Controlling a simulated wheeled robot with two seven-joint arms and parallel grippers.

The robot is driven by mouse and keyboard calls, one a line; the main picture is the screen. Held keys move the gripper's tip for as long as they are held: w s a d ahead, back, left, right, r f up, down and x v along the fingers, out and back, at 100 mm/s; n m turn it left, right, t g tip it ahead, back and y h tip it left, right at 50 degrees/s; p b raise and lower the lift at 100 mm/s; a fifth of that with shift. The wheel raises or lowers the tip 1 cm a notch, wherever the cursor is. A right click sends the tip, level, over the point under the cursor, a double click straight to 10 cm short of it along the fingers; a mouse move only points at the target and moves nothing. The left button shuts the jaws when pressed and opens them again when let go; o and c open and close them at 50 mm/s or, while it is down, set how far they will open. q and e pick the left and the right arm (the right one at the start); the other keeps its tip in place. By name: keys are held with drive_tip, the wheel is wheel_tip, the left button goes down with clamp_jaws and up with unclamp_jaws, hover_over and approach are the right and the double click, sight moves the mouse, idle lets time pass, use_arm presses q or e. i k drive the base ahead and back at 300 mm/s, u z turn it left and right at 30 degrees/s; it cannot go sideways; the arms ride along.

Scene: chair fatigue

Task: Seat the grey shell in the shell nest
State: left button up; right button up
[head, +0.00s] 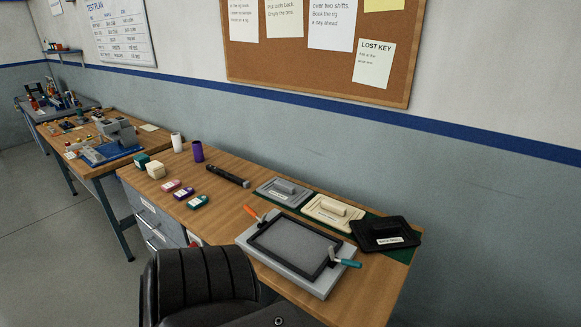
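The grey shell (270,193) appears to be the flat grey piece with a raised block handle and a white label, lying at the back of the wooden bench. What looks like the shell nest (318,291) is a pale grey base with a black-rimmed recess (290,246) at the bench's front right. The recess shows a flat grey surface. An orange-handled clamp (252,213) is at its left and a teal-handled clamp (345,262) at its right. The grey shell is apart from the nest, behind it. Neither of my grippers is in view.
Cream (333,213) and black (386,233) shells lie right of the grey one on a green mat (405,255). A dark bar tool (228,176), small blocks and cylinders stand left. A black chair (205,275) stands at the front edge. Bare wood lies left of the nest.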

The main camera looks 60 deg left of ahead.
sight(297, 249)
drive_tip(key=k, duration=0.4)
drive_tip(key=u, duration=1.5)
drive_tip(key=i, duration=0.2)
drive_tip(key=u, duration=0.45)
